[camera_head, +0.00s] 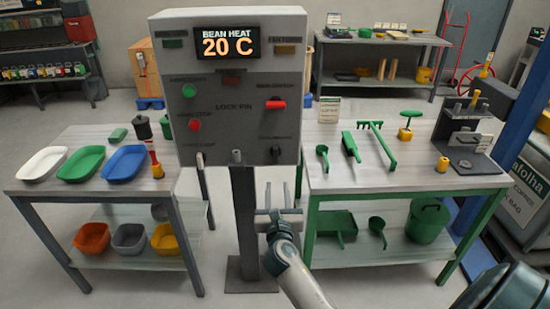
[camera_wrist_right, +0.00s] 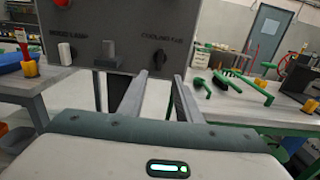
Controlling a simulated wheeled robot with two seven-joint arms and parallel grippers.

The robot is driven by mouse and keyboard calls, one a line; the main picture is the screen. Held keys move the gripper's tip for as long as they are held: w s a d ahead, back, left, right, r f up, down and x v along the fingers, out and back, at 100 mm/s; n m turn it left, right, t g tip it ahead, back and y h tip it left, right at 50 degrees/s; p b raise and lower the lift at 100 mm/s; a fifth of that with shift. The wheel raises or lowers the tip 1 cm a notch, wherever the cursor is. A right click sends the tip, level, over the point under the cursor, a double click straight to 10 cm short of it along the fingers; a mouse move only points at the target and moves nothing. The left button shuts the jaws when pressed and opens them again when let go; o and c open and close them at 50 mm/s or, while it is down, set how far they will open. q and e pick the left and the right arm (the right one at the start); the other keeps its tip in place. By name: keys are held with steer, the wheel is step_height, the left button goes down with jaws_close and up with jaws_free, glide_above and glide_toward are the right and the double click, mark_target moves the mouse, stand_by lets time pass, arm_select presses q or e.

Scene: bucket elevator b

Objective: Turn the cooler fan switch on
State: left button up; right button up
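The grey control panel (camera_head: 230,95) stands on a post and reads "BEAN HEAT 20 C". The cooler fan switch (camera_head: 276,151) is a small dark knob at its lower right. In the right wrist view the switch (camera_wrist_right: 159,58) sits under the "COOLING FAN" label, in line with the gap between my fingers. My right gripper (camera_head: 278,196) is open and empty, below and in front of the panel, apart from the switch. It also shows in the right wrist view (camera_wrist_right: 160,80), with its two fingers spread. My left gripper is not in view.
The panel also has a red main switch (camera_head: 275,104), a green button (camera_head: 189,91), a red button (camera_head: 194,125) and a lock pin (camera_head: 237,156). A table with trays (camera_head: 165,185) stands left and a table with green tools (camera_head: 325,180) right. The post (camera_head: 245,225) stands beneath the panel.

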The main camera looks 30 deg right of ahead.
mark_target(276, 156)
steer(key=p+x, duration=0.1)
steer(key=x, duration=1.4)
steer(key=shift+w, duration=0.15)
steer(key=shift+x, duration=0.95)
jaws_close()
